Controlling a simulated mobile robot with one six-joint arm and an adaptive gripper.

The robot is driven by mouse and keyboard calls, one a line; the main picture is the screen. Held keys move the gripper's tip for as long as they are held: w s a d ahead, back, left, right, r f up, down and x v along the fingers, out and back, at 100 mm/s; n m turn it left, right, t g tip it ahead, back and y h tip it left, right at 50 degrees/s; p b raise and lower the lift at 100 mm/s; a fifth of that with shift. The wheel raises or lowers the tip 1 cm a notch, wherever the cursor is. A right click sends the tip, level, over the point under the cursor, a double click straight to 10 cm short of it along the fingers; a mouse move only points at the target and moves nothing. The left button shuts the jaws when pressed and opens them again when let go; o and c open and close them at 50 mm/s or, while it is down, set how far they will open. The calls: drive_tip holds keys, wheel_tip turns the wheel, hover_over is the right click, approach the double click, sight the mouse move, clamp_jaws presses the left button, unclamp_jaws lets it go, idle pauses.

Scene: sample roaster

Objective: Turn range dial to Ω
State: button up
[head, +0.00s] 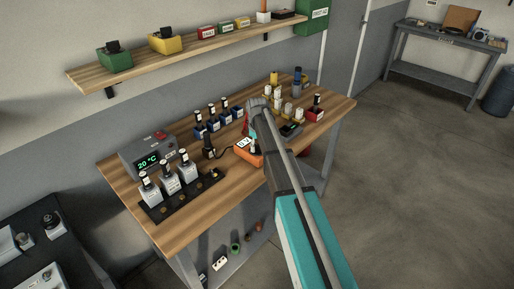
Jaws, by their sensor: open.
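An orange meter (242,153) with a white display lies on the wooden bench. The display's digits are too small to read surely. A dark cord runs from its left side. My arm reaches in from the bottom right, and its wrist bends down over the bench. My gripper (254,143) is open, at the right part of the meter. The range dial and its Ω mark cannot be made out; my gripper and arm cover that part. I cannot tell whether the fingers touch the dial.
The bench (185,232) also holds a grey heater box (139,161) reading 20 °C, a black rack (193,200) with bottles, blue holders (213,124), a small dark scale (291,129) and a red block (315,115). The wall shelf (140,73) is above. The floor at right is clear.

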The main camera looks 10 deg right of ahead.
drive_tip(key=shift+c, duration=0.3)
clamp_jaws()
drive_tip(key=shift+m, duration=0.5)
drive_tip(key=m, duration=1.1)
idle(0.5)
